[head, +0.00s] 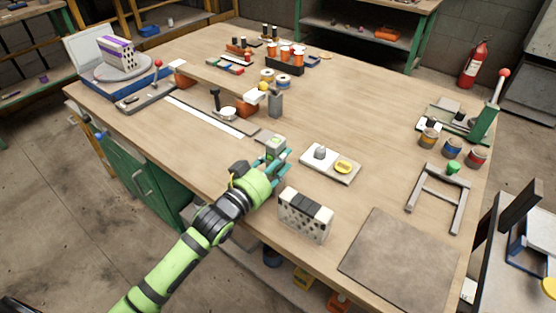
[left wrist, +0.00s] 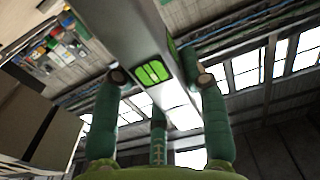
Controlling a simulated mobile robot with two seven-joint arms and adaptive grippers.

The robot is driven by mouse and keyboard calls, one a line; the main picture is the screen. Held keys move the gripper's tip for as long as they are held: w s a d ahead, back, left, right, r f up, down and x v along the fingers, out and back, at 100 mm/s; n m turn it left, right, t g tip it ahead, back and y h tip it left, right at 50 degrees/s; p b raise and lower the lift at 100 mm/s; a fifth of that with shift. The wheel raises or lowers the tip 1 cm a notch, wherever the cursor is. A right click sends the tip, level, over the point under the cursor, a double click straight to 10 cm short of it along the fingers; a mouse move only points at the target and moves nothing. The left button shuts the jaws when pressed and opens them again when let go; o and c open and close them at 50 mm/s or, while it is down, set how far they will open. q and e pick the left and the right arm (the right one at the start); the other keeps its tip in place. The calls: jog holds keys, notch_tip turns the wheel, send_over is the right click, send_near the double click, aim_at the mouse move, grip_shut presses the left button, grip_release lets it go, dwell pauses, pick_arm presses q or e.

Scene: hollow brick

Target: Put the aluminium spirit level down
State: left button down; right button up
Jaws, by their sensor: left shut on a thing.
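The aluminium spirit level (head: 276,142) is a silver-grey bar with a green vial. In the left wrist view the level (left wrist: 125,35) runs between the fingers, with its green vial facing the camera. My left gripper (head: 276,155) is shut on it, over the near middle part of the workbench (head: 370,115). Much of the level is hidden by the fingers in the head view, and I cannot tell whether it touches the bench. The left gripper's fingers also show in the left wrist view (left wrist: 160,85). My right gripper is not in view.
A perforated hollow brick (head: 303,222) stands just right of my left gripper. A board with a yellow disc (head: 332,165) lies beyond it. A grey block (head: 275,104) stands behind the gripper. A dark mat (head: 400,260) lies at the front right. The bench centre right is clear.

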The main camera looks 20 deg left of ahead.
pick_arm(q)
jog(key=c, duration=0.7)
grip_release()
jog(key=shift+f, duration=0.15)
jog(key=b+v, duration=0.1)
jog(key=v, duration=1.1)
